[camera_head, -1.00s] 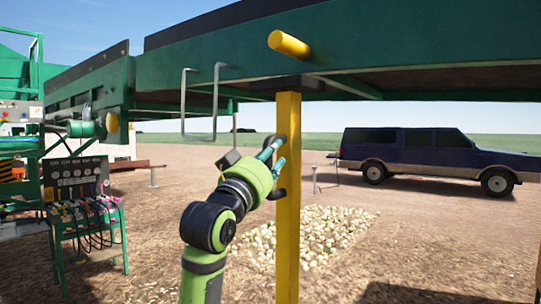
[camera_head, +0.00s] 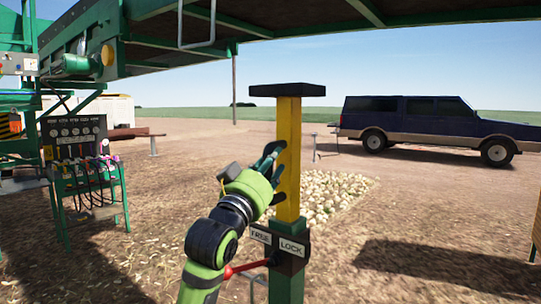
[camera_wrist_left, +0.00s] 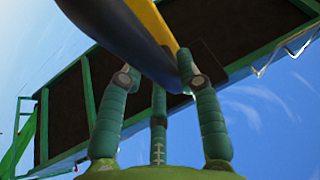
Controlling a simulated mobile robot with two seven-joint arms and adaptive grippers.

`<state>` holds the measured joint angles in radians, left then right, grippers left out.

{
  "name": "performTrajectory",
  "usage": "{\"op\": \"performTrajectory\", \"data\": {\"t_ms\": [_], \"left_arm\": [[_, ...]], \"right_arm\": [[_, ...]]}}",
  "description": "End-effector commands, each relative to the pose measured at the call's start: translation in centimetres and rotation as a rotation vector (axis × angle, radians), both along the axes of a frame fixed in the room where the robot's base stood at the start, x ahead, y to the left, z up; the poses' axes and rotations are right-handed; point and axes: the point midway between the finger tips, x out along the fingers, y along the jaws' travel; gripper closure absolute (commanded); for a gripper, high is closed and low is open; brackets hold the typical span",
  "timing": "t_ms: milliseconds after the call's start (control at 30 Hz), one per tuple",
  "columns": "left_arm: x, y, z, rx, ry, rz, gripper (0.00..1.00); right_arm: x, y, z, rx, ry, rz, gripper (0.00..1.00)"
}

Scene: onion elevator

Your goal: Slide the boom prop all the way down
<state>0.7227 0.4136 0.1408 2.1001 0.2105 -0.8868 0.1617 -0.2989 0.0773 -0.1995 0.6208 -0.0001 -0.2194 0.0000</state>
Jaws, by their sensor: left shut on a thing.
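The boom prop is a yellow post (camera_head: 289,150) with a flat black pad (camera_head: 287,90) on top. It stands upright in a green sleeve (camera_head: 286,288) with FREE and LOCK plates (camera_head: 291,247). A red lever (camera_head: 243,267) points left, on the FREE side. My left gripper (camera_head: 274,158) is at the post's left side, shut on the prop's dark handle. The left wrist view shows the fingers (camera_wrist_left: 158,82) around the dark handle (camera_wrist_left: 112,28), with the yellow post (camera_wrist_left: 163,25) behind it. The fingers partly hide the handle in the head view. My right gripper is not in view.
The green boom (camera_head: 345,22) passes overhead, with a clear gap above the pad. A metal hoop (camera_head: 212,22) hangs from it. A valve stand (camera_head: 82,165) with hoses is at left. A pile of onions (camera_head: 335,190) lies behind the post. A dark truck (camera_head: 430,125) is parked at right.

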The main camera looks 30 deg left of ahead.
Motion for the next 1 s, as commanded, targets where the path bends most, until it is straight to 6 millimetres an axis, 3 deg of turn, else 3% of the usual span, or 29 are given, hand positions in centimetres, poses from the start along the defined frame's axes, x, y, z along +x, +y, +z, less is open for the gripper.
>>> {"op": "performTrajectory", "data": {"t_ms": [33, 100, 567, 600, 633, 1000], "left_arm": [[0.2, 0.2, -1.2, -0.01, 0.01, 0.002, 1.0], [0.2, 0.2, -1.6, -0.01, 0.01, 0.002, 1.0], [0.3, 0.1, -2.2, -0.011, 0.015, -0.002, 1.0], [0.3, 0.1, -2.2, -0.011, 0.016, -0.002, 0.54], [0.3, 0.1, -2.2, -0.011, 0.016, -0.002, 0.44], [-0.1, 0.0, -1.8, -0.004, 0.005, 0.0, 0.44]], "right_arm": [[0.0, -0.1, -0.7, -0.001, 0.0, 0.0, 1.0], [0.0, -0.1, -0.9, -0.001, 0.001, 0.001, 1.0], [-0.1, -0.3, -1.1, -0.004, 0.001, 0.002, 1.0], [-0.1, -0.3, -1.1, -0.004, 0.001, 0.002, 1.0], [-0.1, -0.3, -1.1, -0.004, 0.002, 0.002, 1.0], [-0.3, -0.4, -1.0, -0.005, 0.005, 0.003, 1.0]]}}
